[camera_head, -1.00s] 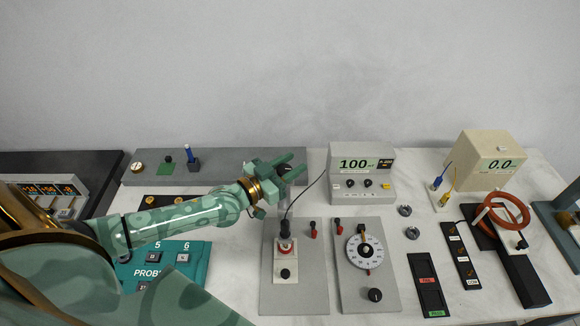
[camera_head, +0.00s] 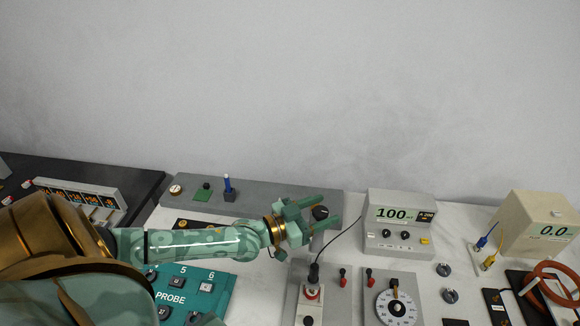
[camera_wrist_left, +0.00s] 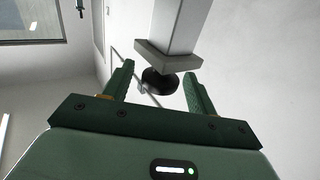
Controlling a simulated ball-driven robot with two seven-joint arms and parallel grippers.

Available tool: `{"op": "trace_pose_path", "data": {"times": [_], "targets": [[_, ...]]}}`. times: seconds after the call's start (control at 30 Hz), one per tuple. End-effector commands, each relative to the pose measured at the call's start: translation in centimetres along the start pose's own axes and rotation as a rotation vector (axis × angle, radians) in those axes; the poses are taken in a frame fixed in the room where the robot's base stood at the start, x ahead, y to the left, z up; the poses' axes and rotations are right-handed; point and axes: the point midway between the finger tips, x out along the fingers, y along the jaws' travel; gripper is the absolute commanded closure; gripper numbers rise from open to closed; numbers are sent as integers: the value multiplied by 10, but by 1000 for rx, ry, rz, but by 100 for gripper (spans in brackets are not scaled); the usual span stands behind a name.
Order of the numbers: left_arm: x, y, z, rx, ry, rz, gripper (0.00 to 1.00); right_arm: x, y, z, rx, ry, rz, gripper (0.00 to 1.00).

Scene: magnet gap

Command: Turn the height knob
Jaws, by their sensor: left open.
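The height knob appears to be the dark round knob (camera_head: 320,212) between the fingers of my left gripper (camera_head: 327,211) in the head view. In the left wrist view the black knob (camera_wrist_left: 158,82) sits at the end of a grey post with a square collar. There my left gripper (camera_wrist_left: 159,73) is open, one finger on each side of the knob. A gap shows on both sides, and I see no finger touching it. My right gripper is in neither view.
A grey meter box (camera_head: 400,219) reading 100 stands right of the gripper. A probe with a black cable (camera_head: 313,275) and a dial panel (camera_head: 397,303) lie in front. A long grey base (camera_head: 270,192) runs behind my arm. A teal probe box (camera_head: 215,290) sits below it.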

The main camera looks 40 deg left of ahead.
Motion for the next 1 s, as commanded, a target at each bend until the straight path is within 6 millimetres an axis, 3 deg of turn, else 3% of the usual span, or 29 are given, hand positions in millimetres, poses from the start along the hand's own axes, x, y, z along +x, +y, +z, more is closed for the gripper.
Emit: {"op": "trace_pose_path", "data": {"times": [0.3, 0.5, 0.7, 1.0], "targets": [[-86, 1, 0, 0, -8, 3, 43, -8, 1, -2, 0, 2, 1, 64], [-126, 0, 0, 1, -5, 2, 43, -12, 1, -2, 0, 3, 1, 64], [-142, 0, 0, 1, -1, 2, 43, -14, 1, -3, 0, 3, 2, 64], [-144, 0, 0, 1, -1, 2, 43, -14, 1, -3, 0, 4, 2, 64]]}}
